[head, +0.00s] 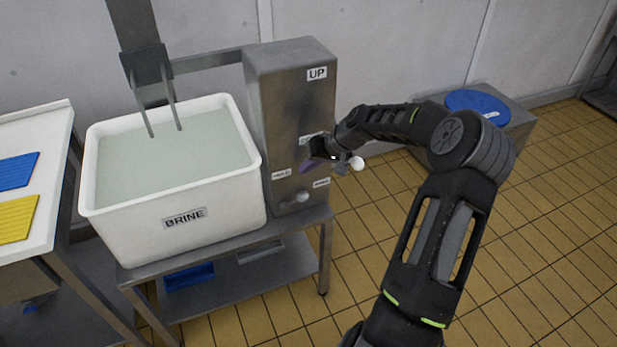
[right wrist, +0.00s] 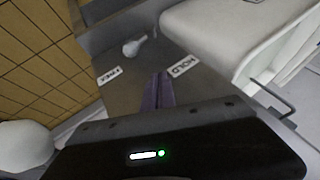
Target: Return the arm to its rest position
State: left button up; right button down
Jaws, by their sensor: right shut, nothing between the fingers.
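My right arm reaches in from the lower right of the head view. Its gripper (head: 312,163) is in front of the steel control box (head: 293,75), near the labels on its face. In the right wrist view the gripper's fingers (right wrist: 158,90) are together, with nothing between them, beside the HOLD label (right wrist: 180,67). A light-coloured knob or lever (right wrist: 134,46) on the box is apart from the fingertips; a lever also shows low on the box in the head view (head: 297,198). My left gripper is not in view.
A white tub labelled BRINE (head: 185,218) stands on a steel stand left of the box, with a pronged metal hanger over it. A white table (head: 52,135) with blue and yellow boards is at the far left. Tiled floor (head: 560,200) is open at the right.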

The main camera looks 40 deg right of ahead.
jog(key=shift+r, duration=0.25)
jog(key=shift+a, duration=0.1)
dwell(0.3)
jog(key=s+a+f+g+y, duration=0.1)
jog(key=a+f, duration=0.4)
jog(key=a, duration=0.4)
jog(key=a+f+n+g+p, duration=0.1)
jog(key=a+f, duration=0.3)
jog(key=a, duration=0.5)
jog(key=s+a+f+g+y, duration=0.1)
jog(key=a+f, duration=0.4)
jog(key=a, duration=0.4)
jog(key=s+a+f+n+g, duration=0.1)
jog(key=s+a+f, duration=0.2)
jog(key=s+a, duration=0.35)
jog(key=s+a+f+n+g, duration=0.1)
jog(key=s+a+f, duration=0.2)
jog(key=s+a, duration=0.35)
jog(key=s+a+f+g+p, duration=0.1)
jog(key=s+a, duration=0.3)
jog(key=s, duration=0.7)
jog(key=shift+f+n, duration=0.3)
jog(key=shift+f, duration=0.1)
